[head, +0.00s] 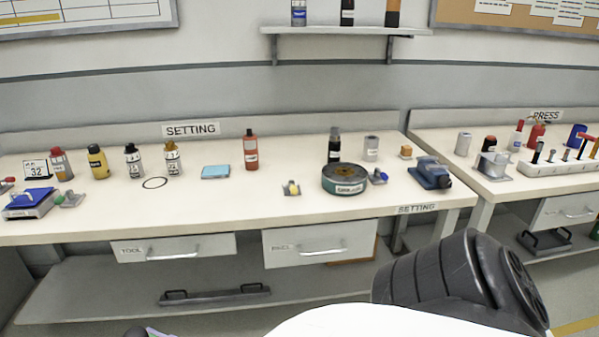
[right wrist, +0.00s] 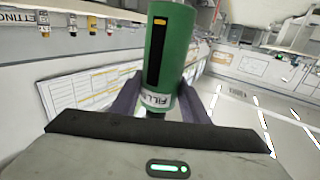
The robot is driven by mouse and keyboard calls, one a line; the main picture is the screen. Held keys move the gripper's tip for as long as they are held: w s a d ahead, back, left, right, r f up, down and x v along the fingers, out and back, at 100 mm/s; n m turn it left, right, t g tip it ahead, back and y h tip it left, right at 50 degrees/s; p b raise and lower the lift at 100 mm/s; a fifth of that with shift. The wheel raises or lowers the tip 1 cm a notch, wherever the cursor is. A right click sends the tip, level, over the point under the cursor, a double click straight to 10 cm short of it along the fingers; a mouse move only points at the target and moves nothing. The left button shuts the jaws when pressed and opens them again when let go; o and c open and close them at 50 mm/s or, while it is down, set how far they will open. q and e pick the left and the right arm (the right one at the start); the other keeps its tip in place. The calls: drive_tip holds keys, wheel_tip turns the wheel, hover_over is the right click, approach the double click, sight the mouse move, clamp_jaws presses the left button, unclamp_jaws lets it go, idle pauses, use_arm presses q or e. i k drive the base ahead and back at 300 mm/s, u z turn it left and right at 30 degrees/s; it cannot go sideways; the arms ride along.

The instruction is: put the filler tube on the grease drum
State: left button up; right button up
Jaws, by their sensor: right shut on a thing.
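The filler tube (right wrist: 172,45) is a green cylinder with a black stripe and a white label, partly hidden by the gripper body. My right gripper (right wrist: 162,98) is shut on it, with one purple-grey finger on each side. In the head view the right gripper and the tube do not show. A low round tin (head: 344,179) with a dark top, green side and white label stands on the setting bench; it looks like the grease drum. A sliver of what looks like my left gripper (head: 148,332) shows at the bottom edge, too little to tell its jaws.
The setting bench (head: 230,208) has clear room along its front. Around the round tin are a black bottle (head: 335,145), a grey cylinder (head: 371,149), a blue device (head: 430,173) and a small yellow-tipped part (head: 292,188). A press bench (head: 500,186) stands at right.

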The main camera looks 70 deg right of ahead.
sight(344, 171)
drive_tip(key=z, duration=1.75)
